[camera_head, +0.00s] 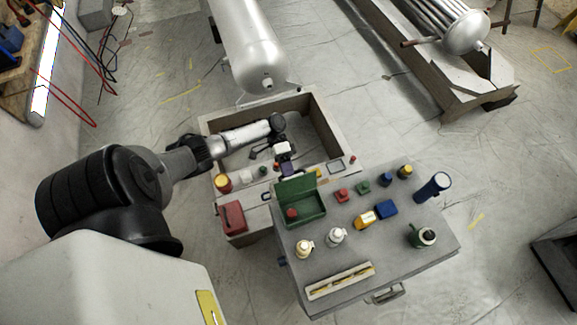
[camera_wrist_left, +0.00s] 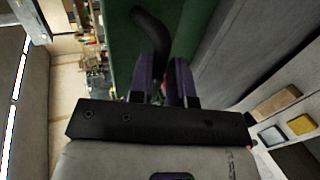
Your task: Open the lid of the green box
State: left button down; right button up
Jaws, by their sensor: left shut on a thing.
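The green box (camera_head: 313,214) stands on the grey table's left part. Its lid (camera_head: 296,187) is raised at the back edge, so the inside shows with a small red item (camera_head: 292,213) in it. My left gripper (camera_head: 288,171) is at the lid's upper edge, behind the box. In the left wrist view the lid's green face (camera_wrist_left: 122,45) is close, with a dark curved handle (camera_wrist_left: 152,32) running down to the purple fingers (camera_wrist_left: 168,80). The fingers are shut on that handle; the exact contact is partly hidden. My right gripper is not in view.
The grey table (camera_head: 400,262) also holds red, green, blue and yellow blocks, a blue cylinder (camera_head: 432,187), pale knobbed objects (camera_head: 305,249) and a green round object (camera_head: 422,236). A walled crate (camera_head: 335,130) lies behind, under my arm. A large metal tank (camera_head: 252,45) is beyond.

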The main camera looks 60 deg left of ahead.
pick_arm(q)
jog(key=shift+s+f, duration=0.3)
jog(key=shift+f, duration=0.35)
jog(key=c, duration=1.5)
grip_release()
jog(key=o, duration=0.3)
jog(key=shift+w, duration=0.15)
jog(key=shift+o, duration=0.4)
jog(key=shift+r, duration=0.15)
jog(key=shift+r, duration=0.15)
jog(key=b+v, duration=0.2)
jog(key=v, duration=1.1)
jog(key=shift+a+r+b, duration=0.25)
jog(key=shift+a+b, duration=0.1)
jog(key=shift+b, duration=0.05)
